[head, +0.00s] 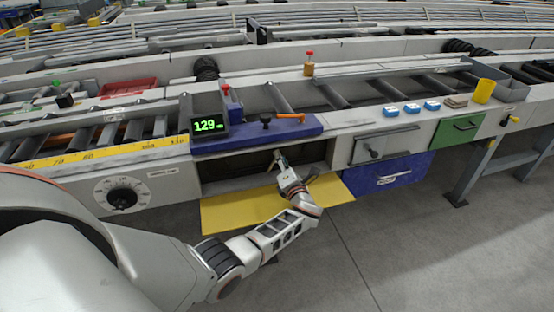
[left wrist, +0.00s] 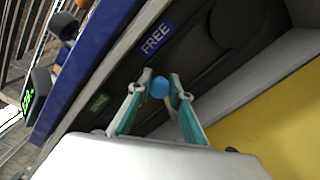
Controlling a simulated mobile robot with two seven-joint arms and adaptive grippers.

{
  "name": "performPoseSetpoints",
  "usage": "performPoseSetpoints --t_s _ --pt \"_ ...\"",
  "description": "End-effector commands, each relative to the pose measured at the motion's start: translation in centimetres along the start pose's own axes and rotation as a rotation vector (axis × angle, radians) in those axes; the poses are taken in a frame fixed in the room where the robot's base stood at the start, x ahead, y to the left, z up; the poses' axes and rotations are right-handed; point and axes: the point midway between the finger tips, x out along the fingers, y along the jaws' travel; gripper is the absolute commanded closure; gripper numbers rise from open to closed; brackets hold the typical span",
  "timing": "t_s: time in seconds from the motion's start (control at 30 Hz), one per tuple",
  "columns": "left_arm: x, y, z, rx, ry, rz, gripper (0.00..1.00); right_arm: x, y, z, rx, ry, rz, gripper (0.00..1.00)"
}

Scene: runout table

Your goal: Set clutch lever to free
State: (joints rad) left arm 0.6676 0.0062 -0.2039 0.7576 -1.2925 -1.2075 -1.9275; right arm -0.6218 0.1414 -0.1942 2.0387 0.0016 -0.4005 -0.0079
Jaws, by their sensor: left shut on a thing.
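The clutch lever shows as a round blue knob (left wrist: 160,88) in the left wrist view. It sits inside a dark recess below the blue deck. My left gripper (left wrist: 161,86) is shut on this knob, with a fingertip on either side. A blue FREE label (left wrist: 156,38) is on the dark panel above the knob. A small green label (left wrist: 98,101) lies further left; I cannot read it. In the head view my left gripper (head: 279,158) reaches into the open recess, and the knob is hidden there. My right gripper is not in view.
A yellow flap (head: 230,212) hangs open below the recess. The blue deck (head: 255,133) above carries a display (head: 208,125) reading 129 and an orange-handled lever (head: 290,116). A dial (head: 122,195) is on the left panel. A blue drawer (head: 390,176) lies to the right.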

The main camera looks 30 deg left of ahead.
Motion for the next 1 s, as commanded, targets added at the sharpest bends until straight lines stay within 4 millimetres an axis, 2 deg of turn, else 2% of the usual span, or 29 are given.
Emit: performPoseSetpoints --t_s 0.67,0.7,0.73,1.0 --pt "-0.03 -0.51 0.28 0.056 0.0 -0.001 1.0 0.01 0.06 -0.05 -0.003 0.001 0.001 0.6" --pt "-0.03 -0.52 0.28 0.056 0.0 -0.001 0.7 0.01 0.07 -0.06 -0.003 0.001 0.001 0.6" --pt "-0.03 -0.52 0.28 0.056 -0.001 -0.001 0.63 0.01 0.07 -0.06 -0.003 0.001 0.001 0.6" --pt "-0.02 -0.5 0.26 0.055 0.0 -0.001 0.63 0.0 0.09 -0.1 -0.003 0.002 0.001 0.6"
